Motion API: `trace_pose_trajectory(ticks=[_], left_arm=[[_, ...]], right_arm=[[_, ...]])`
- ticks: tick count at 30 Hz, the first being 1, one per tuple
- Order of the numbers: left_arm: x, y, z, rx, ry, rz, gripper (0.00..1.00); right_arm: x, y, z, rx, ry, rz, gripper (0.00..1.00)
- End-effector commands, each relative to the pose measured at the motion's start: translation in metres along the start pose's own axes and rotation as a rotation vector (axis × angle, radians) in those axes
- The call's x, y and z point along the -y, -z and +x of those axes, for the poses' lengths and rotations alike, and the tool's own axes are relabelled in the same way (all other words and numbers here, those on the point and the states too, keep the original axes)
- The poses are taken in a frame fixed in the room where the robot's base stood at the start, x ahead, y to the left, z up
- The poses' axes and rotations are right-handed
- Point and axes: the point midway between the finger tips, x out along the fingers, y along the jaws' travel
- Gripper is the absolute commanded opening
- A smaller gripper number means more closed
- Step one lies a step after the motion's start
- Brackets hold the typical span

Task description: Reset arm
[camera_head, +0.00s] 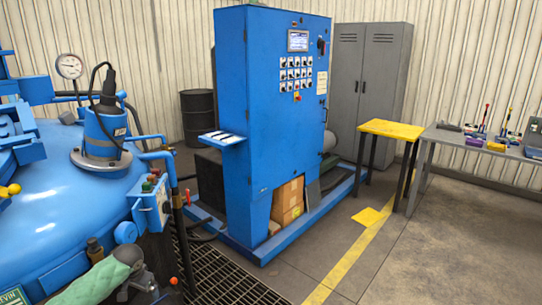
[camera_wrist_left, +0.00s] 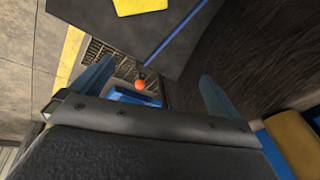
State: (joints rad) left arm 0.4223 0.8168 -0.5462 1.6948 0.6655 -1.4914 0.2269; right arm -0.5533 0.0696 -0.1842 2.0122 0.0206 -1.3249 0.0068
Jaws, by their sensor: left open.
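My left arm comes in at the bottom left of the head view, with a pale green cover and a dark wrist. My left gripper (camera_head: 160,288) is low there, by the floor grating and partly cut off by the frame's bottom edge. In the left wrist view its two blue fingers (camera_wrist_left: 157,75) stand wide apart with nothing held between them. An orange-red knob (camera_wrist_left: 140,84) shows beyond the gap, apart from the fingers. My right gripper is not in view.
A blue furnace vessel (camera_head: 45,205) fills the left, with a small control box (camera_head: 152,203) at its side. A blue control cabinet (camera_head: 262,110) stands mid-view. A yellow-topped stand (camera_head: 391,129) and a workbench (camera_head: 470,146) are right. The floor at lower right is clear.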

Motion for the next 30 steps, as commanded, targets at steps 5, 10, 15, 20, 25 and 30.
trace_pose_trajectory(ticks=[5, 10, 15, 20, 25, 30], left_arm=[[-0.015, 0.038, -0.029, -0.153, 0.078, 0.101, 1.0], [-0.049, 0.047, -0.035, -0.247, 0.115, 0.164, 1.0], [-0.095, 0.036, -0.028, -0.313, 0.124, 0.198, 1.0], [-0.144, 0.007, -0.012, -0.343, 0.111, 0.198, 1.0], [-0.191, -0.036, 0.008, -0.34, 0.077, 0.163, 1.0], [-0.236, -0.089, 0.029, -0.303, 0.03, 0.113, 1.0]], right_arm=[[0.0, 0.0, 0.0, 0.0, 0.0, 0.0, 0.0], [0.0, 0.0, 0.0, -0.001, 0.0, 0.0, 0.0], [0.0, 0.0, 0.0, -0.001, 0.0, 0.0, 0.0], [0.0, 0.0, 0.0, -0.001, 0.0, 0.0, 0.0], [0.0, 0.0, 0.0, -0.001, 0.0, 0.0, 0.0], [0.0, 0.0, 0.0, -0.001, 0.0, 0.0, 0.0]])
